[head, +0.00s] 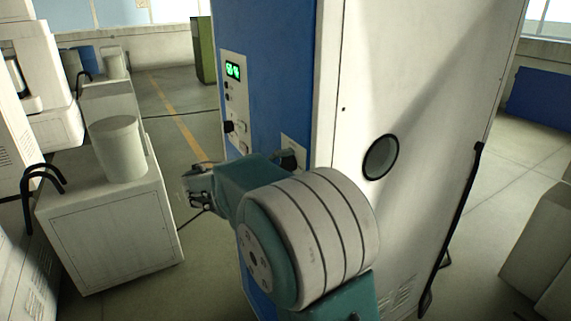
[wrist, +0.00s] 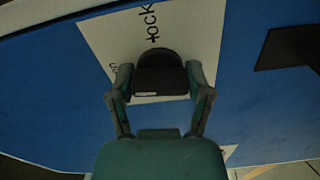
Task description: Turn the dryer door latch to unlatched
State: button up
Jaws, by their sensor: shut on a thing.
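The dryer door latch (wrist: 160,78) is a dark, rounded knob on a white label plate (wrist: 190,40) on a blue panel in the wrist view. Sideways lettering, partly hidden, reads something like "lock" above the knob. My gripper (wrist: 160,86) has one finger on each side of the knob and is shut on it. In the head view the dryer (head: 275,75) is a tall cabinet with a blue front and white side. The dark latch (head: 289,158) shows small beside its pale plate, partly hidden by my arm. The latch's exact angle is hard to tell.
A control plate (head: 235,105) with a green display sits higher on the blue front. A dark rectangle (wrist: 290,48) lies right of the latch in the wrist view. A white cabinet (head: 110,225) carrying a cylinder (head: 118,150) stands at left, with open floor between it and the dryer.

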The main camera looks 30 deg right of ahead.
jog(key=shift+w+f+n, duration=0.1)
jog(key=shift+n, duration=0.9)
jog(key=o, duration=1.1)
jog(key=shift+f, duration=0.1)
jog(key=shift+o, duration=0.2)
jog(key=shift+a, duration=0.15)
jog(key=a, duration=1.2)
